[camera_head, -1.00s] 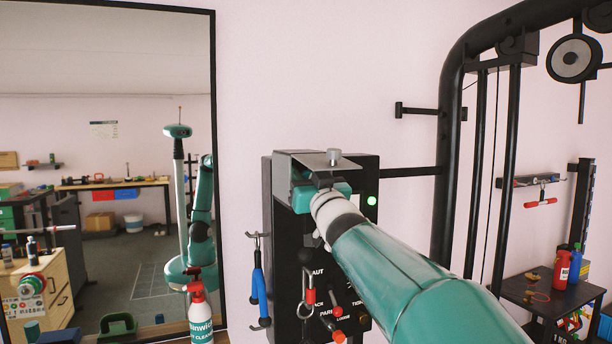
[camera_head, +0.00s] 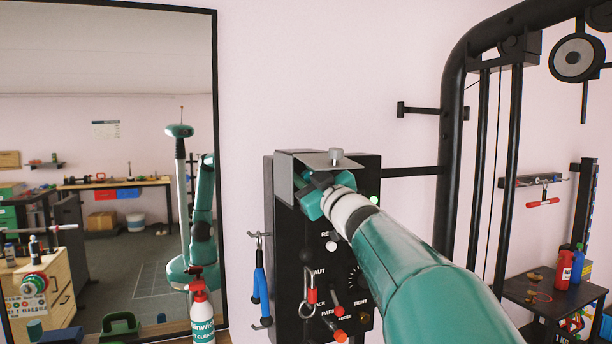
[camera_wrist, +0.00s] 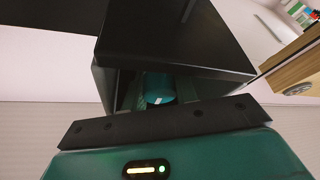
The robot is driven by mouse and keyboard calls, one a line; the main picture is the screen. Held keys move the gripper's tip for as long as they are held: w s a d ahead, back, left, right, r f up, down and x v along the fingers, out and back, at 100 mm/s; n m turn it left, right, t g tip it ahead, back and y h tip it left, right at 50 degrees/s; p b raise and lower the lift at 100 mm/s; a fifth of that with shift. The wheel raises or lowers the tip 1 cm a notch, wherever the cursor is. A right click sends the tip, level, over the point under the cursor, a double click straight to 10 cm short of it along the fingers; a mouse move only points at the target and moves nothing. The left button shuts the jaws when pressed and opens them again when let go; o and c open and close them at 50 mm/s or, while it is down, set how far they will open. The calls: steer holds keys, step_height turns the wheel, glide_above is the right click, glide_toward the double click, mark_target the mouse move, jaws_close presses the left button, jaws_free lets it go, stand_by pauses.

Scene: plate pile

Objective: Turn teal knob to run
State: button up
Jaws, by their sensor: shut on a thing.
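The black control box (camera_head: 285,225) hangs on the wall, with a grey metal hood (camera_head: 325,159) over its top. My gripper (camera_head: 313,198) is at the upper part of the panel, under the hood, and looks tilted. Its fingertips are mostly hidden in the head view. In the wrist view, the teal knob (camera_wrist: 160,88) shows between the dark jaws, and my gripper is shut on it. The knob's pointer and its run marking cannot be read.
Lower on the panel are a black dial (camera_head: 355,277), a red-tipped lever (camera_head: 341,336) and a hanging ring with a red tag (camera_head: 310,297). Blue-handled pliers (camera_head: 260,290) hang at the box's left. A black rack frame (camera_head: 447,160) stands to the right.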

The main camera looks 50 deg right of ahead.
steer(key=o, duration=0.7)
steer(key=shift+s+a, duration=0.1)
steer(key=v, duration=1.3)
steer(key=shift+s, duration=0.25)
steer(key=shift+f, duration=0.15)
